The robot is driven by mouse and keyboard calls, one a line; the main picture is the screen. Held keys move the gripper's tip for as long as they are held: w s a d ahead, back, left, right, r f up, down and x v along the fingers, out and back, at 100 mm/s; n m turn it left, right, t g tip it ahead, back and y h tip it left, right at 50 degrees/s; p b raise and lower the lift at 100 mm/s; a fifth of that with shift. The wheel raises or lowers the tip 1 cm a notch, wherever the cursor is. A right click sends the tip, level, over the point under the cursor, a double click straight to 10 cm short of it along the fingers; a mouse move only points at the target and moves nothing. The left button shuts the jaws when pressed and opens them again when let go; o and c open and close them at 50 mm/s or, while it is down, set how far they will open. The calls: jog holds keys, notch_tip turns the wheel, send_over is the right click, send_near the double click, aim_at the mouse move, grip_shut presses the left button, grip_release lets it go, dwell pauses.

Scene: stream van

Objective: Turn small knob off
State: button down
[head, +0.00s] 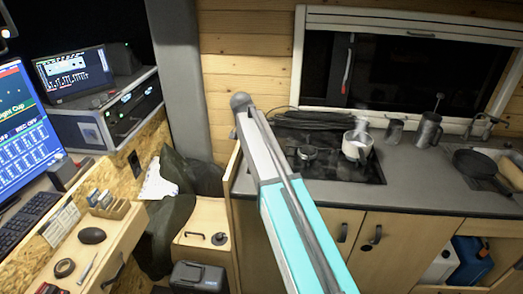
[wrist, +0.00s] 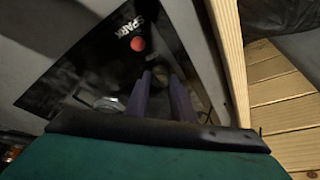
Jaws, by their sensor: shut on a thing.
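A red spot (wrist: 138,44) and the word SPARK mark the glass beyond the fingertips.
A light pot (head: 357,146) stands on the hob, with metal mugs (head: 428,130) to its right. A dark pan (head: 478,164) lies farther right. A wooden edge (wrist: 229,60) runs close to the right of the fingers. The counter front right of the hob is clear.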

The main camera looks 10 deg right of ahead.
jog(key=shift+a, duration=0.1)
jog(key=c, duration=1.5)
grip_release()
jog(key=shift+r, duration=0.1)
jog(key=b+v, duration=0.2)
jog(key=v, duration=1.1)
jog(key=shift+a+r+b, duration=0.1)
jog(key=shift+r+b, duration=0.2)
jog(key=shift+b, duration=0.1)
jog(key=shift+r, duration=0.1)
